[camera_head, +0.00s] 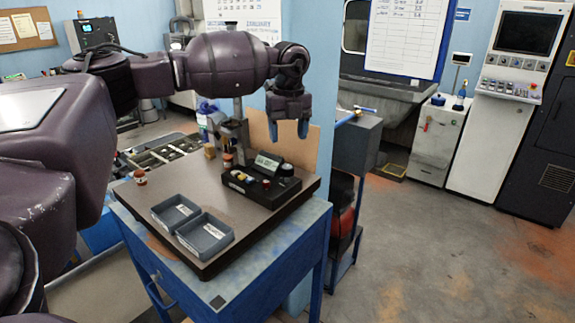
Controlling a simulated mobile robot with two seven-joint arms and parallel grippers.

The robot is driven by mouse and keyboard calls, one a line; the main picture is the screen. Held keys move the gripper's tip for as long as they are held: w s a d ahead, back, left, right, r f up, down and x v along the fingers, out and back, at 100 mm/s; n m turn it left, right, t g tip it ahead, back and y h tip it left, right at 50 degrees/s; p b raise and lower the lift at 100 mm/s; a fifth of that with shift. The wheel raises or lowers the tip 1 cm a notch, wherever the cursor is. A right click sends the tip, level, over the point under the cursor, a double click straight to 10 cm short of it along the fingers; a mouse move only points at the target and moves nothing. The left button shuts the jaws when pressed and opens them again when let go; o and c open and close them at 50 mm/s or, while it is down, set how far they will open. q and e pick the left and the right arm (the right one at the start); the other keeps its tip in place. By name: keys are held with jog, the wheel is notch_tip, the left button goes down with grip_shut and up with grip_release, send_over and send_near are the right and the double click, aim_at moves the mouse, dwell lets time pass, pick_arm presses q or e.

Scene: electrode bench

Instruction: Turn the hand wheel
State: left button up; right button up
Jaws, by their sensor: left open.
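A black instrument box (258,192) with a small tilted display (267,163) and several small knobs sits at the right rear of the brown bench top. My right gripper is not in view.
Two grey bins (206,238) stand at the front of the bench top (165,192). A small red-and-white item (140,177) stands at its left. A clamp stand (234,135) rises at the rear. A dark cabinet (357,145) is to the right; open floor lies beyond.

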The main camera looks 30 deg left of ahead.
aim_at(287, 167)
pick_arm(q)
notch_tip(287, 167, down, 9)
jog(key=shift+f+p, duration=0.1)
jog(key=shift+p, duration=0.45)
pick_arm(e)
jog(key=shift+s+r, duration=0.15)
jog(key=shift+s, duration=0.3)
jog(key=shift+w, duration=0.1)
pick_arm(q)
jog(key=c, duration=0.9)
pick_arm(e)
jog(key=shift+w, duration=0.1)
pick_arm(q)
jog(key=shift+m, duration=0.3)
